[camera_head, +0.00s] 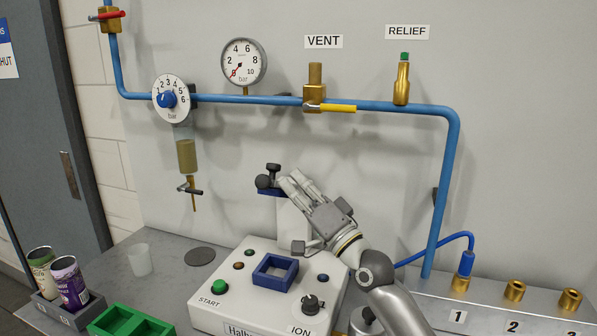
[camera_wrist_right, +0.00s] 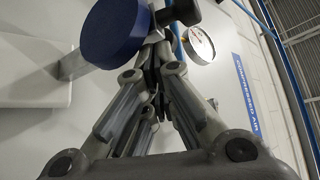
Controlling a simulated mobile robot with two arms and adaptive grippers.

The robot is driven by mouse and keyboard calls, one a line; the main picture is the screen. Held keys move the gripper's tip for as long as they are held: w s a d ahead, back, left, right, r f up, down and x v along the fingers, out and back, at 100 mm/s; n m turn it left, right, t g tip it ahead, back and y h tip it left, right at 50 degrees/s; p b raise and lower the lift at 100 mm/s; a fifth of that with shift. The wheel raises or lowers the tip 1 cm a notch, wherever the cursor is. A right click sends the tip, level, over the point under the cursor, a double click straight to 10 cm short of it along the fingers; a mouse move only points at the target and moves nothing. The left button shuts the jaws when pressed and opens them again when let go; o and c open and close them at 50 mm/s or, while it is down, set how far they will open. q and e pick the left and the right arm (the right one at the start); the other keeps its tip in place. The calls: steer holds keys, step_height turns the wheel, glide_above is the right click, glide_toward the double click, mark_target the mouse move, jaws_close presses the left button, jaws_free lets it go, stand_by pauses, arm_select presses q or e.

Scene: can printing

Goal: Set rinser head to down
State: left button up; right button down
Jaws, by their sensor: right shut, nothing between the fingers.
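A dark blue part with black knobs, which looks like the rinser head (camera_head: 266,182), sits at the top of a white post (camera_head: 293,225) behind the control box. In the right wrist view it shows as a large blue disc (camera_wrist_right: 115,32) with a black knob (camera_wrist_right: 182,12) beside it. My right gripper (camera_head: 286,183) is shut and empty, its fingertips close to the right side of the head. In the wrist view the fingertips (camera_wrist_right: 155,55) meet just below the black part; I cannot tell whether they touch it. My left gripper is out of view.
The white control box (camera_head: 215,308) carries buttons and a blue square frame (camera_head: 275,272). Blue pipe (camera_head: 440,190) with gauge and valves runs along the wall. Cans (camera_head: 68,283), a green tray (camera_head: 130,322) and a clear cup (camera_head: 140,260) stand at left.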

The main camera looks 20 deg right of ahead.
steer(key=shift+s+a+f+b, duration=0.1)
steer(key=shift+s+f+b, duration=0.1)
steer(key=shift+f, duration=0.4)
steer(key=shift+s+a+f+b, duration=0.15)
steer(key=shift+f+b, duration=0.1)
steer(key=shift+f, duration=0.3)
steer(key=shift+s+a+f+b, duration=0.1)
steer(key=shift+s+f+b, duration=0.1)
steer(key=shift+f, duration=0.4)
